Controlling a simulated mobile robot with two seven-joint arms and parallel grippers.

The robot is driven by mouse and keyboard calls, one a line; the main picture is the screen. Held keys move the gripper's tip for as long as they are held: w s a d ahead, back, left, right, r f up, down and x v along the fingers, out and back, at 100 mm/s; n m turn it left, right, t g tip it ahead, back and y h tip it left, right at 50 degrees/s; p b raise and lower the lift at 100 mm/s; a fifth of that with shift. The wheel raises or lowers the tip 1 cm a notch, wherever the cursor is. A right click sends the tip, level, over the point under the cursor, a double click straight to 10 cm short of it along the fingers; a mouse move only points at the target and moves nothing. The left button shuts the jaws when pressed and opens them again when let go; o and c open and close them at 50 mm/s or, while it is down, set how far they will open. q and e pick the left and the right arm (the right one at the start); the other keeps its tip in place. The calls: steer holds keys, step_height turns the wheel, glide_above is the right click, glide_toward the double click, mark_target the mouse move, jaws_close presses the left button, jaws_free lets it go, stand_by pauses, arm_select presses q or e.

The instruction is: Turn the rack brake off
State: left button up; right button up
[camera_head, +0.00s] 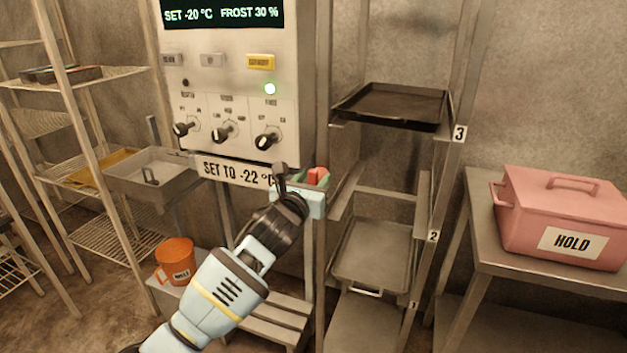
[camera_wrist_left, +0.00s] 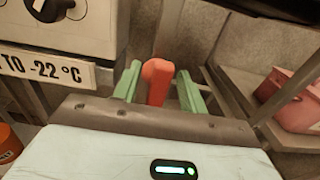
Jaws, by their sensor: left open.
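A red lever (camera_wrist_left: 157,82), which looks like the rack brake, stands up between the two green fingers of my left gripper (camera_wrist_left: 159,75) in the left wrist view. The fingers are open, one on each side of it, and a gap shows on both sides. In the head view my left gripper (camera_head: 314,180) is at the left post of the tray rack, beside the control panel's lower corner. Only a small red patch of the lever (camera_head: 319,175) shows there. Its lower part and mount are hidden. My right gripper is in neither view.
The control panel (camera_head: 220,88), with knobs and a "SET TO -22 °C" sign (camera_head: 225,171), is close on the left. The rack holds a dark tray (camera_head: 392,103) and a lower grey tray (camera_head: 375,250). A pink HOLD box (camera_head: 565,210) stands right; an orange mug (camera_head: 176,258) is lower left.

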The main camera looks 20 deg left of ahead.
arm_select(q)
steer(key=shift+w, duration=0.3)
steer(key=shift+c, duration=0.3)
